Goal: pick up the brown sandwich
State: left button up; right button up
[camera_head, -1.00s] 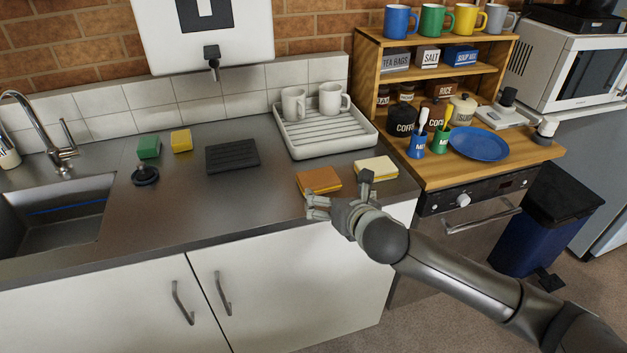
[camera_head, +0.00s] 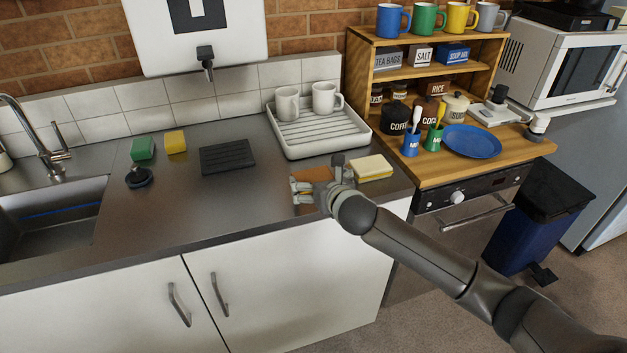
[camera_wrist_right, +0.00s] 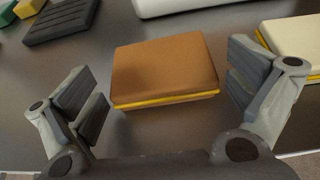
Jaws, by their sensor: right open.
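The brown sandwich (camera_wrist_right: 165,70), with a yellow filling edge, lies flat on the steel counter. In the head view the brown sandwich (camera_head: 312,174) is partly hidden by my right gripper (camera_head: 312,194). In the right wrist view my right gripper (camera_wrist_right: 168,105) is open, with one finger to the left of the sandwich and one to the right. The sandwich shows in front of and between the fingers, with a gap on each side and nothing held. My left gripper is not in view.
A pale sandwich (camera_head: 372,168) lies just right of the brown one, near the right finger. Behind stands a white drying rack (camera_head: 350,142) with two mugs. A dark ribbed mat (camera_head: 228,157) lies to the left. The counter between the mat and sandwich is clear.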

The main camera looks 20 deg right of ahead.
jog(key=shift+x, duration=1.05)
jog(key=shift+c, duration=0.4)
jog(key=c, duration=0.5)
jog(key=shift+o, duration=0.2)
